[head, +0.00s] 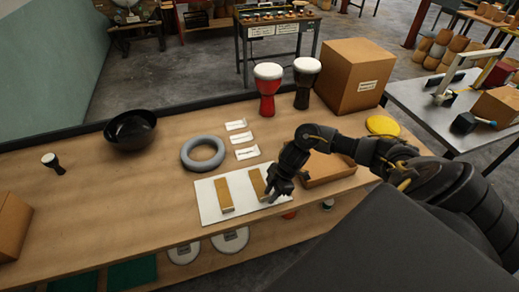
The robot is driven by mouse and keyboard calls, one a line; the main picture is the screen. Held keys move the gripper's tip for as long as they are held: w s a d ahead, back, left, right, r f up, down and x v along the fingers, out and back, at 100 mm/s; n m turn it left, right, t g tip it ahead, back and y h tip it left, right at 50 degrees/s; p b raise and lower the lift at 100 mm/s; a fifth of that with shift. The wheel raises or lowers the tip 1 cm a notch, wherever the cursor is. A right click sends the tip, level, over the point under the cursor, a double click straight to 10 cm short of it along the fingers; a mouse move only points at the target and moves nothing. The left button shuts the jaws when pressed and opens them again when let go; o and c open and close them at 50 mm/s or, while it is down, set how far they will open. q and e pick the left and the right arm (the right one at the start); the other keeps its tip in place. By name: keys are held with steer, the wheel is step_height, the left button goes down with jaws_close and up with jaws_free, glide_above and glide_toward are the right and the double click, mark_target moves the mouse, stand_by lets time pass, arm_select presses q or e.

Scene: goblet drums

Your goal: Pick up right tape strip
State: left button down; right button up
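Two tan tape strips lie on a white board on the wooden table in the head view. The left tape strip (224,195) is fully visible and clear of any gripper. The right tape strip (257,182) is partly covered at its near right side by my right gripper (273,195). The gripper points down at the near end of this strip, at or just above the board (208,207). Its fingertips are small and dark, so I cannot tell whether they touch the strip or how far apart they are. My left gripper is out of view.
A grey ring (187,153) and several white labels (246,153) lie behind the board. A dark bowl (130,131), a red drum (267,95), a black drum (304,85) and a cardboard box (355,77) stand farther back. A shallow wooden tray (328,172) sits right of my gripper.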

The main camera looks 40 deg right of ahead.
steer(key=shift+f, duration=0.15)
jaws_close()
stand_by(0.4)
